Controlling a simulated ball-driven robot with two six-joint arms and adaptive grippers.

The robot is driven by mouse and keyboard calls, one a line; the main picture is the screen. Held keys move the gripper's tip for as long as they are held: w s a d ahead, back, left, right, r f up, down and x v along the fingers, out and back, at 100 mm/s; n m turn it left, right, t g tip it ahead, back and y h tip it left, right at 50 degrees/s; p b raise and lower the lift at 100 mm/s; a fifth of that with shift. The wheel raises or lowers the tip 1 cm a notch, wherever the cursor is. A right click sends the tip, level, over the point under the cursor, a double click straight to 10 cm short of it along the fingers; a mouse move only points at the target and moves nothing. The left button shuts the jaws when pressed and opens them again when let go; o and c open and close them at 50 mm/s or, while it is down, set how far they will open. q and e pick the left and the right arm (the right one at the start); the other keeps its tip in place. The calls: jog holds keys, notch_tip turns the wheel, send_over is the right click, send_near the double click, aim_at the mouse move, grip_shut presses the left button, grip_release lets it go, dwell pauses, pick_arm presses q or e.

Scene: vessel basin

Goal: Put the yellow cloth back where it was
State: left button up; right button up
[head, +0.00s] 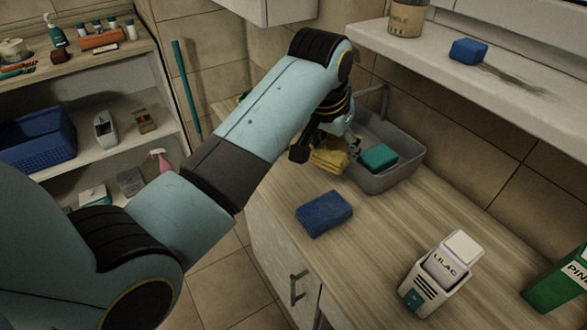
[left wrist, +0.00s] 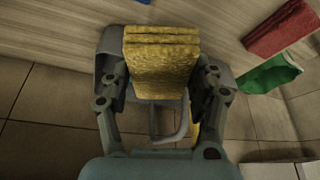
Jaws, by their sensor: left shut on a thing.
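The yellow cloth (head: 329,160) is a folded, thick block at the near left end of the grey basin (head: 403,175). My left gripper (head: 323,146) is shut on it. In the left wrist view the cloth (left wrist: 161,62) sits between the two fingers of my left gripper (left wrist: 161,85), with the grey basin (left wrist: 112,42) behind it. Whether the cloth touches the basin or counter is hard to tell. My right gripper is not in view.
A teal block (head: 379,157) is in the basin. A blue folded cloth (head: 324,213) lies on the wooden counter in front. A LILAC container (head: 443,272) and a green box (head: 560,282) stand at right. Another blue block (head: 468,50) is on the ledge above.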

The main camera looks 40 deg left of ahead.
pick_arm(q)
jog(key=s+a+f, duration=0.1)
jog(key=a+f, duration=0.1)
jog(key=a, duration=0.1)
jog(key=s+a+f+p, duration=0.1)
jog(key=a, duration=0.2)
jog(key=s+a+f, duration=0.1)
jog(key=a+f, duration=0.1)
jog(key=a, duration=0.1)
jog(key=shift+s+f, duration=0.1)
jog(key=shift+f, duration=0.25)
notch_tip(320, 180, down, 4)
jog(key=shift+r, duration=0.25)
jog(key=shift+f, duration=0.25)
jog(key=o, duration=1)
jog(key=shift+f, duration=0.1)
